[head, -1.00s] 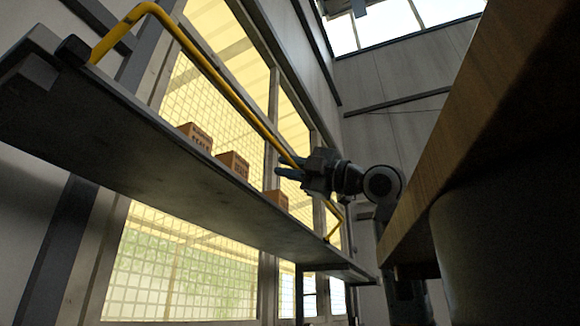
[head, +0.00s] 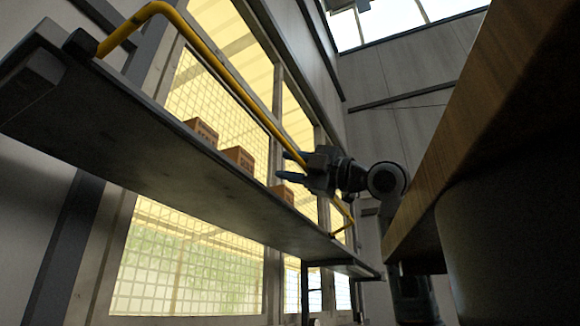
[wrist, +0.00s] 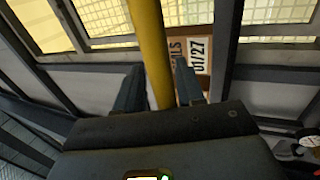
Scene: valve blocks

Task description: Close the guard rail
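The guard rail (head: 235,92) is a yellow bar with bent ends, running along and above the grey shelf (head: 150,160) in the head view. Its near end meets a dark pivot (head: 80,43) at the shelf's left corner. My gripper (head: 285,167) is near the far part of the rail, its two fingers apart and pointing left. In the wrist view the rail (wrist: 150,50) runs upright between the spread fingers (wrist: 158,88) of my gripper. I cannot tell whether either finger touches it. The gripper's body hides the rail's lower part there.
Several brown boxes, one of them here (head: 238,157), stand on the shelf behind the rail. A labelled box (wrist: 197,50) shows just right of the rail in the wrist view. A wooden table edge (head: 455,140) looms at right. Meshed windows (head: 190,255) line the wall behind.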

